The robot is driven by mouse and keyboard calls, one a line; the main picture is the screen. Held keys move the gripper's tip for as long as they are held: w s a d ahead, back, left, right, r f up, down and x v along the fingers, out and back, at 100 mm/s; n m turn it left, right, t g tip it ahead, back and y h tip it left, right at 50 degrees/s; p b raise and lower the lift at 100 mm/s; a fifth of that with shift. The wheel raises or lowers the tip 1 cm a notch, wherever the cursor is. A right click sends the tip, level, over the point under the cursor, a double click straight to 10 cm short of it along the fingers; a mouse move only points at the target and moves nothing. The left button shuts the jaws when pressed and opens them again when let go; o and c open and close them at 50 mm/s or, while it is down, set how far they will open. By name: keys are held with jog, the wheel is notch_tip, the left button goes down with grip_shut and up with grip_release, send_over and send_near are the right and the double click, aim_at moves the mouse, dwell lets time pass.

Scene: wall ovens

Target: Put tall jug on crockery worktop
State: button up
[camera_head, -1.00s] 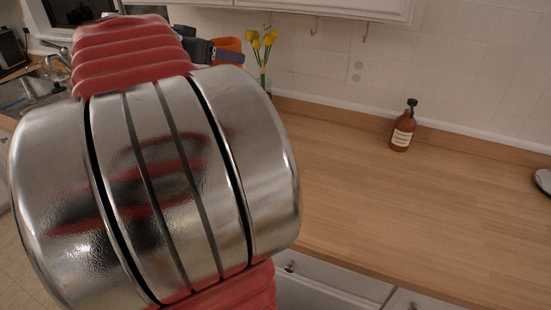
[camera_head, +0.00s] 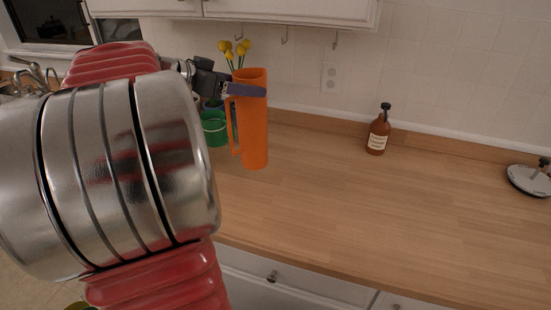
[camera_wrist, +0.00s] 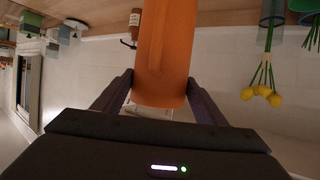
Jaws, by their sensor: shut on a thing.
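The tall jug (camera_head: 254,132) is orange, upright, with a handle on its left side in the head view. My gripper (camera_head: 246,90) is shut on it near its top, with a purple finger across the upper body. The wrist view shows the jug (camera_wrist: 165,50) between both fingers (camera_wrist: 160,82), its far end out of frame. The wooden worktop (camera_head: 330,200) lies behind and below the jug in the head view. I cannot tell whether the jug's base touches it.
A green container (camera_head: 214,128) and yellow flowers (camera_head: 235,50) stand close behind and left of the jug. A brown pump bottle (camera_head: 378,132) stands at the back, and a metal-lidded item (camera_head: 530,179) at the right. The middle and front of the worktop are clear.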

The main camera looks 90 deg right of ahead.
aim_at(239, 119)
notch_tip(239, 119, down, 6)
jog(key=shift+r, duration=0.1)
dwell(0.4)
jog(key=shift+f, duration=2)
jog(key=o, duration=1.6)
jog(key=shift+o, duration=0.2)
jog(key=shift+w, duration=0.1)
jog(key=v, duration=1.2)
